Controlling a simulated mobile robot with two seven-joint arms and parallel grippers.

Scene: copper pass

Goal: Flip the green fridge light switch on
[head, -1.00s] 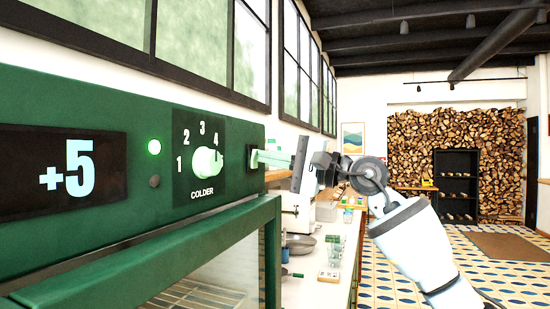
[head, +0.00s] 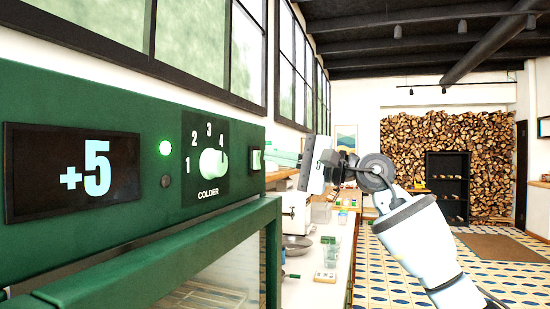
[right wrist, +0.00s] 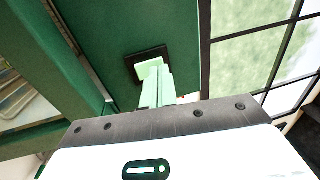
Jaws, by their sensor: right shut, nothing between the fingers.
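The green fridge (head: 100,240) fills the left of the head view. Its light switch (head: 257,160) is a pale rocker at the right end of the control panel, seen nearly edge-on. In the right wrist view the switch's dark plate (right wrist: 133,66) and pale green rocker show just past my fingers. My right gripper (head: 268,154) is shut and empty, its pale green fingertips right at the switch; the right wrist view also shows the fingers (right wrist: 158,86). Whether they touch the rocker, and which way it is tipped, I cannot tell. My left gripper is not in view.
A counter (head: 320,290) with small items runs behind the fridge. Windows are above; tiled floor is open to the right.

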